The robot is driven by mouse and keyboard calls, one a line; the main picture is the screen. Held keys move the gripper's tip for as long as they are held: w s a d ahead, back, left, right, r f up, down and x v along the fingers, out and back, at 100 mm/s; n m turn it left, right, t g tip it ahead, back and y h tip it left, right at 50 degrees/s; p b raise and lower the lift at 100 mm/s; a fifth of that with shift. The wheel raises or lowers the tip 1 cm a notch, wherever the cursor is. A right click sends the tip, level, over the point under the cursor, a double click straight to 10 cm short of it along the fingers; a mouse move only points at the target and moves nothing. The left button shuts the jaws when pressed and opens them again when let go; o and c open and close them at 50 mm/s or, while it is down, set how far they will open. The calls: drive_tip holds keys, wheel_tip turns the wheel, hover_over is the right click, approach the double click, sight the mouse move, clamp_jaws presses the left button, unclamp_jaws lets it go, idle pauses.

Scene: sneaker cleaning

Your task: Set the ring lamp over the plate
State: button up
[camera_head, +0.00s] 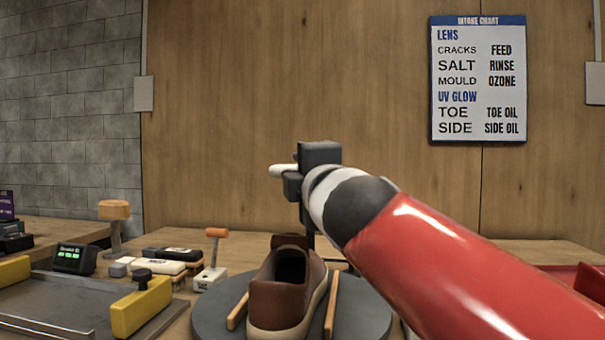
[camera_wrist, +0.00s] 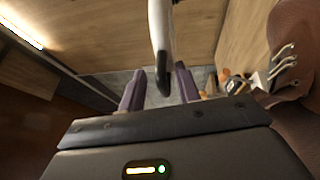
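A round dark plate (camera_head: 214,322) stands at the bottom centre of the head view, with a brown sneaker (camera_head: 276,304) on it between two wooden strips. My gripper (camera_head: 294,182) is above and behind the sneaker, beside a short white bar (camera_head: 281,170). In the wrist view a pale curved bar with a dark lower end (camera_wrist: 163,70) hangs between my gripper's fingers (camera_wrist: 160,88). The fingers stand apart, with a gap showing on each side of it. It may be part of the ring lamp; no full ring shows. A dark post (camera_head: 309,230) rises behind the sneaker, partly hidden.
Left of the plate are a small orange-topped tool (camera_head: 215,238), several brushes or blocks (camera_head: 165,258), a wooden mallet-like stand (camera_head: 115,222) and a tray with yellow grips (camera_head: 140,306). A wooden wall with a chart (camera_head: 478,80) stands behind. My red arm hides the right side.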

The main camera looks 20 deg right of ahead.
drive_tip(key=shift+a, duration=0.1)
drive_tip(key=shift+s+f, duration=0.1)
drive_tip(key=shift+s, duration=0.05)
drive_tip(key=s, duration=0.7)
drive_tip(key=shift+s+a+f+b, duration=0.15)
drive_tip(key=shift+s+f+b, duration=0.1)
drive_tip(key=shift+f+b, duration=0.15)
